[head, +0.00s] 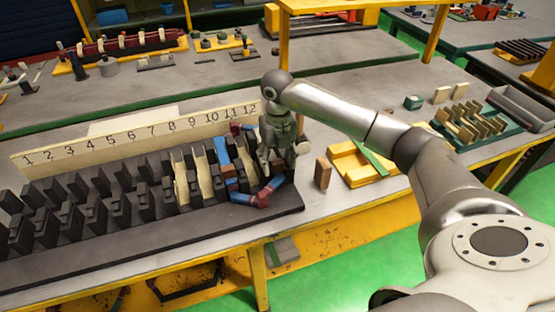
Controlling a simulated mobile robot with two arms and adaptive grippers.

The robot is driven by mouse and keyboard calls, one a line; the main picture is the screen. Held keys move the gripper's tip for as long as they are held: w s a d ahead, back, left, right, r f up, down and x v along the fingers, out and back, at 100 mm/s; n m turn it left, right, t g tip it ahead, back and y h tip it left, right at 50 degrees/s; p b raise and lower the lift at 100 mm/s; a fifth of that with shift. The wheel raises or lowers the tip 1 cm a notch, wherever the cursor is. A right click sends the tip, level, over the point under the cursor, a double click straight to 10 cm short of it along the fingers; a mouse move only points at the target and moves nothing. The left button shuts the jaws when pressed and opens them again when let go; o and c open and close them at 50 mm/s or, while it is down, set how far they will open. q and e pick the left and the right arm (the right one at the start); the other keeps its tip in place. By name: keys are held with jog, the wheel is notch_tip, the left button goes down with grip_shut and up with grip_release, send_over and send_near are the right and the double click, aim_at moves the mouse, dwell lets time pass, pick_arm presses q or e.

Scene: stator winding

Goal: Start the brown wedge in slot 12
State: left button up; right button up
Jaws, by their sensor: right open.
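The dark stator block (150,235) lies on the bench, its slots numbered 1 to 12 on a cream board (130,137) behind. My right gripper (274,172) is open and points down at the right end of the stator, below the number 12. It hides much of slot 12. A brown block (322,172), which looks like the brown wedge, stands upright on the bench to the right of the gripper, apart from it. A blue and red coil (225,160) lies in the slots at the right end, its front bend beside the gripper. My left gripper is out of view.
A yellow fixture (350,168) with a green strip lies right of the brown block. Farther right are a green rack (482,137) of cream pieces, two cream blocks, a small green box (413,102) and a grey tray (522,108). A yellow post (284,50) stands behind my right arm.

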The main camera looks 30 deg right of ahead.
notch_tip(320, 180, up, 12)
dwell(0.4)
